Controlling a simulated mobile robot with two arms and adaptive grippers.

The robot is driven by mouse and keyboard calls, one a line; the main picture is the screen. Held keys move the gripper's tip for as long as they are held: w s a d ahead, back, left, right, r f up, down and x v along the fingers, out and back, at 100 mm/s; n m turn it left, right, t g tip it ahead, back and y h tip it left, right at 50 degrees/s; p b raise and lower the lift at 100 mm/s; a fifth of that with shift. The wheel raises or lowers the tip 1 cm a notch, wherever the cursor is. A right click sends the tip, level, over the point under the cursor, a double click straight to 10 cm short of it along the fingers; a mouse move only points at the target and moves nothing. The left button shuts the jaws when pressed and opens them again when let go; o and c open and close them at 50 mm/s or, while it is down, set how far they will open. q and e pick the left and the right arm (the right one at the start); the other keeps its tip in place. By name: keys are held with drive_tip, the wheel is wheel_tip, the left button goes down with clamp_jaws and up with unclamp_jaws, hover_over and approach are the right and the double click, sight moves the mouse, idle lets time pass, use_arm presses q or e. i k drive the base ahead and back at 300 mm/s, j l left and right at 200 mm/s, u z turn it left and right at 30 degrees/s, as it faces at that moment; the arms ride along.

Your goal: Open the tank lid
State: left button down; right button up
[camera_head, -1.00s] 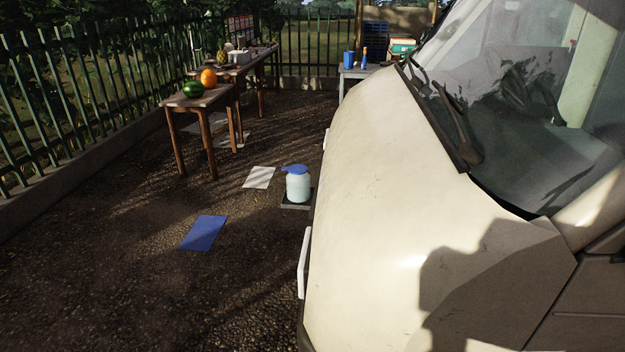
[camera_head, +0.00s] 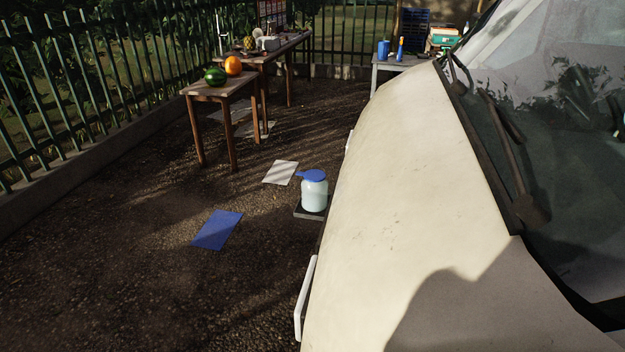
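The tank (camera_head: 314,196) is a pale, whitish-blue container standing upright on a dark square base (camera_head: 303,211) on the ground, just left of the truck's front. Its blue lid (camera_head: 313,175) sits on top, with a tab pointing left. From here the lid looks seated on the tank. Part of the base is hidden behind the truck's front. Neither of my grippers is in view.
The cream truck (camera_head: 405,190) fills the right side. A blue sheet (camera_head: 217,230) and a white sheet (camera_head: 281,172) lie on the ground. A wooden table (camera_head: 222,91) holds a watermelon (camera_head: 215,76) and an orange fruit (camera_head: 233,65). A fence (camera_head: 75,90) runs along the left. Open ground lies front left.

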sight(315, 174)
drive_tip(key=i+j+z, duration=0.2)
drive_tip(key=z, duration=0.2)
drive_tip(key=i+j+z, duration=0.2)
drive_tip(key=j+z, duration=0.15)
drive_tip(key=i+j+z, duration=0.1)
drive_tip(key=j+z, duration=0.3)
